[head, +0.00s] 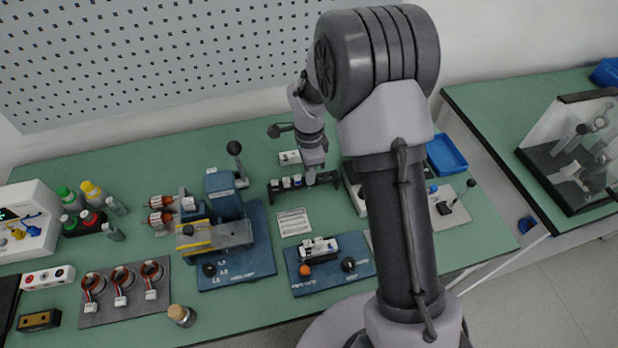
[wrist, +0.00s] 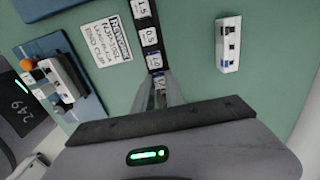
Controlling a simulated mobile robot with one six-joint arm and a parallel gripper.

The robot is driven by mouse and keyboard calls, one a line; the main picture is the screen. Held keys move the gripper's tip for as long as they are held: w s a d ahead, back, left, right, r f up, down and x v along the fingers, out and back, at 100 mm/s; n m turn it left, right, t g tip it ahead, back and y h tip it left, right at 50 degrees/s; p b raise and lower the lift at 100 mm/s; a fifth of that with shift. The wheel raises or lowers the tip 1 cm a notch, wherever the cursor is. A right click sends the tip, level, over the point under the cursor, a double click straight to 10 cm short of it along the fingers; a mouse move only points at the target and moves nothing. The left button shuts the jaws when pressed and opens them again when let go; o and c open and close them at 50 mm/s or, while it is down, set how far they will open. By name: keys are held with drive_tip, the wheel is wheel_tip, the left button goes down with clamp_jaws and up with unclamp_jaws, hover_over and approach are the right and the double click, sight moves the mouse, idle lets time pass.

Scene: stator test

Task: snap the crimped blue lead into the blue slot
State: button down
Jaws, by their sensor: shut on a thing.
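My gripper (wrist: 161,92) is shut on a small pale block (wrist: 159,85) at the near end of a black rack in the wrist view. The fingers hide most of that block, and I cannot tell whether it is still seated. In the head view my gripper (head: 311,180) is down at the right part of the rack (head: 274,191). A blue plate (head: 299,279) bears a white fixture (head: 318,247) with an orange knob, also in the wrist view (wrist: 67,82). I cannot make out the crimped blue lead or the blue slot for certain.
White labelled blocks (wrist: 150,38) sit in the rack. A white unit (wrist: 229,45) with dark and blue parts lies apart, on green table. A blue press (head: 226,205) with a lever and several wired motors (head: 121,285) stand farther left.

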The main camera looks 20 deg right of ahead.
drive_tip(key=shift+r+p, duration=1.9)
drive_tip(key=shift+r, duration=1.05)
drive_tip(key=shift+f, duration=0.1)
